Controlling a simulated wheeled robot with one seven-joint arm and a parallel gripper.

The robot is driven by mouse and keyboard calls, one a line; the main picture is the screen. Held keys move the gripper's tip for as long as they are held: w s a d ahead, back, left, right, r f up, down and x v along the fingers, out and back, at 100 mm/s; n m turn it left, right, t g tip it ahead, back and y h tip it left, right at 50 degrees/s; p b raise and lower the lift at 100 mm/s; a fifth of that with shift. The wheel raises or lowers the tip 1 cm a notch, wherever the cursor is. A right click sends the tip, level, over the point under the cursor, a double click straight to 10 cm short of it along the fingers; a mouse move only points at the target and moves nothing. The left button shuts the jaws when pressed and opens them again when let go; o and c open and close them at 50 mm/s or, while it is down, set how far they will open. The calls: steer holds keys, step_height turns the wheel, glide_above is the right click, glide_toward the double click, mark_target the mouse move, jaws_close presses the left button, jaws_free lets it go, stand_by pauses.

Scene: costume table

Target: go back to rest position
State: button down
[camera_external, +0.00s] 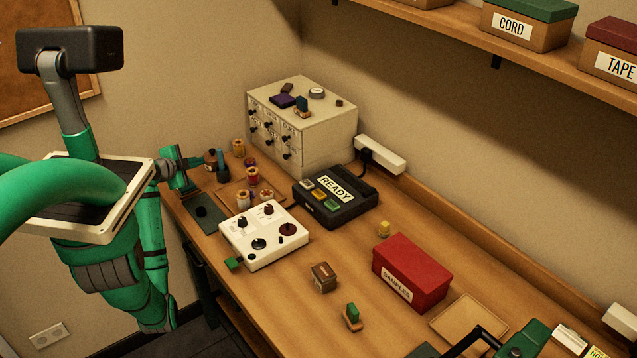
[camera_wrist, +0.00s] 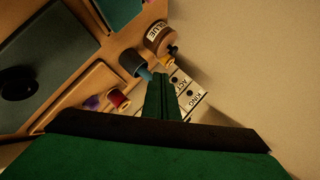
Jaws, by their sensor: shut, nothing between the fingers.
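My gripper (camera_external: 194,162) is at the far left end of the table, beside the small jars and spools, with my green arm reaching in from the left. In the wrist view its two green fingers (camera_wrist: 162,98) are together with nothing between them. They point toward the labelled drawer cabinet (camera_wrist: 190,92), and I cannot tell the exact gap to it. A dark cup with a blue item (camera_wrist: 133,64) and a brown glue jar (camera_wrist: 158,37) appear just beyond the fingertips.
Spools (camera_external: 252,177) stand near the cabinet (camera_external: 310,125). A white control box (camera_external: 262,255), a black READY device (camera_external: 350,208) and a red samples box (camera_external: 415,270) sit along the table. A shelf with boxes (camera_external: 525,25) hangs above. Room is free left of the table.

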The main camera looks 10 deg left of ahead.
steer(key=s+a+f+n+y, duration=0.2)
steer(key=a, duration=0.1)
steer(key=s+a+f+n+y, duration=0.1)
steer(key=s+a+f+n, duration=0.1)
steer(key=a+f, duration=0.1)
steer(key=s+a+f+n+y, duration=0.2)
steer(key=a+n, duration=0.1)
steer(key=a, duration=0.1)
steer(key=shift+s+a+f+y, duration=0.3)
steer(key=shift+s+a+f, duration=0.1)
steer(key=s+a+f+n+y, duration=0.2)
steer(key=s+a+f, duration=0.1)
steer(key=s, duration=0.1)
steer(key=s+d+f+n+t+h, duration=0.1)
steer(key=s+d+f+n, duration=0.1)
steer(key=s+d+f, duration=0.4)
steer(key=s+d+f+n, duration=0.2)
steer(key=s+d, duration=0.6)
steer(key=s, duration=0.1)
steer(key=s+d+r+n+t+h, duration=0.1)
steer(key=s+d, duration=0.3)
steer(key=s, duration=0.5)
steer(key=s+d+r+n+t+h, duration=0.1)
steer(key=s+d+r, duration=0.3)
steer(key=s, duration=0.6)
steer(key=shift+s+r+n+h, duration=0.2)
steer(key=shift+s+n+h, duration=0.1)
steer(key=shift+h, duration=0.3)
